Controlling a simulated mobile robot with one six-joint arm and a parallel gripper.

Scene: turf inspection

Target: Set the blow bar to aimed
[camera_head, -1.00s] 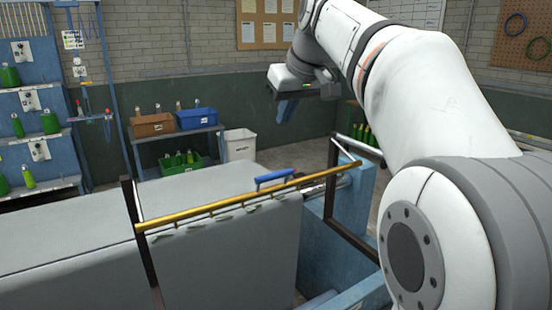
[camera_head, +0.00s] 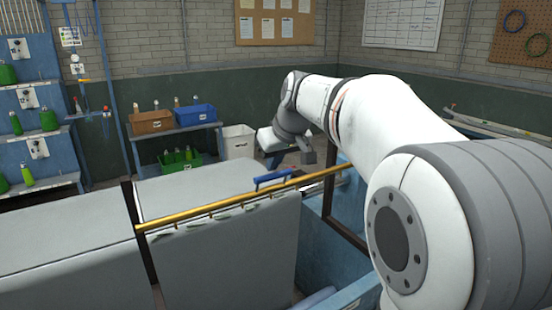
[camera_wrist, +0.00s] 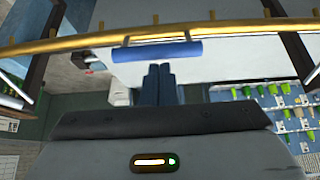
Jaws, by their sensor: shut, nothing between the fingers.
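The blow bar (camera_head: 225,206) is a yellow bar that runs across the grey conveyor-like machine, with several small nozzles along it. Its blue handle (camera_head: 273,179) stands up from the bar toward its right part. In the wrist view the bar (camera_wrist: 245,30) crosses the top, and the blue handle (camera_wrist: 157,52) lies just beyond my fingertips. My gripper (camera_head: 274,160) is above and behind the handle in the head view. In the wrist view my gripper's blue fingers (camera_wrist: 160,72) are together and empty. I cannot tell whether they touch the handle.
The bar hangs between a dark left post (camera_head: 140,235) and a dark frame on the right, partly behind my arm. A bench with a brown bin (camera_head: 152,122) and a blue bin (camera_head: 196,117) stands behind, beside a white bin (camera_head: 239,142). Blue shelves hold green bottles at left.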

